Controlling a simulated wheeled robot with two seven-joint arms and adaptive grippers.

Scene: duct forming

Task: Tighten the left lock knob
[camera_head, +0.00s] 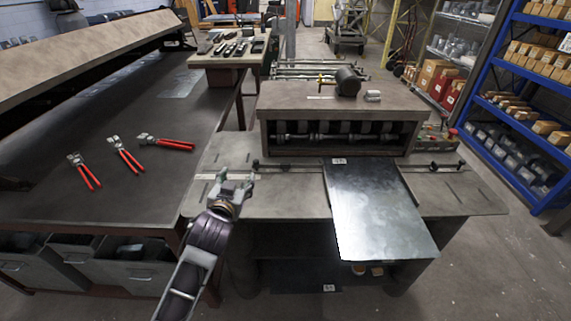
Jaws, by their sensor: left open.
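The forming machine (275,201) stands in the middle with a guide bar across its front table. A small dark knob (256,165) sits near the left end of this bar, and a similar right knob (433,166) sits near the other end. My left gripper (237,181) is open at the table's left front, just left of and nearer than the left knob. It appears apart from the knob, and nothing shows between its fingers. A sheet metal piece (380,212) lies on the table right of centre and overhangs the front edge. My right gripper is out of view.
A dark workbench (110,205) on the left holds several red-handled pliers (126,155). The machine's roller housing (340,103) rises behind the guide bar. A blue shelf (520,165) with boxes stands at right. The table's left-middle surface is mostly clear.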

